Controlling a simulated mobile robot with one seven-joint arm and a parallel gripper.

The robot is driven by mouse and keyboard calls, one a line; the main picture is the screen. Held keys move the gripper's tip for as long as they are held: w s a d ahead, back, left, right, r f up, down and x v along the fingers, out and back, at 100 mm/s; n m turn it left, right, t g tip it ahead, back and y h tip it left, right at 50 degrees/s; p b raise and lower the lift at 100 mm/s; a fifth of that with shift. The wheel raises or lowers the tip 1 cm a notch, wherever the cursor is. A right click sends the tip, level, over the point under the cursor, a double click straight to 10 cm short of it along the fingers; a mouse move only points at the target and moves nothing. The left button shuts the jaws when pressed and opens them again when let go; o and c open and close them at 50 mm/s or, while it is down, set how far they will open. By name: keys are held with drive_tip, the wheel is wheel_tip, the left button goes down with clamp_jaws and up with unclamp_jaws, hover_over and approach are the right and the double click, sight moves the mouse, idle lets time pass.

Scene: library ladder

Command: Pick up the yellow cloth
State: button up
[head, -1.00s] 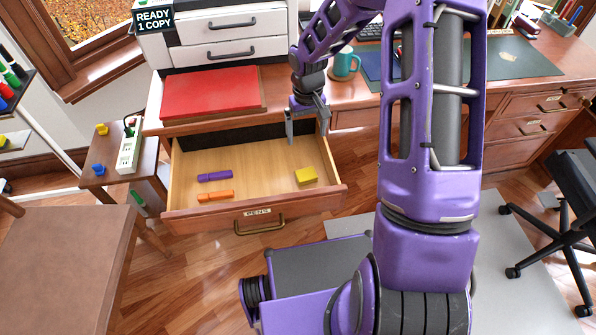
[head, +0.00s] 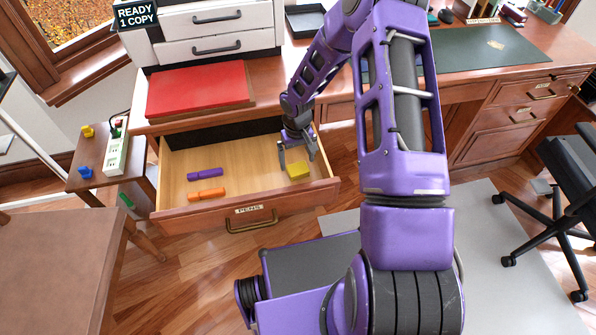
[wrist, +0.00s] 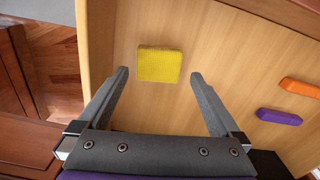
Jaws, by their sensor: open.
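The yellow cloth (head: 298,170) is a small folded block lying flat on the floor of the open drawer (head: 240,160), toward its right end. It also shows in the wrist view (wrist: 160,65), beyond the fingertips and roughly centred between them. My gripper (head: 297,154) is open and empty, above the right part of the drawer and just behind the cloth in the head view. In the wrist view my gripper (wrist: 157,80) has its two fingers spread wider than the cloth, and neither touches it.
A purple marker (head: 205,174) and an orange marker (head: 207,194) lie in the drawer's left part. The drawer front labelled PENS (head: 250,209) and its side walls rise around the cloth. A red pad (head: 198,90) lies on the desk above.

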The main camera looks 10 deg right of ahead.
sight(298, 168)
wheel_tip(298, 168, down, 4)
drive_tip(key=shift+d+r, duration=0.1)
drive_tip(key=shift+r, duration=0.1)
drive_tip(key=c, duration=1.2)
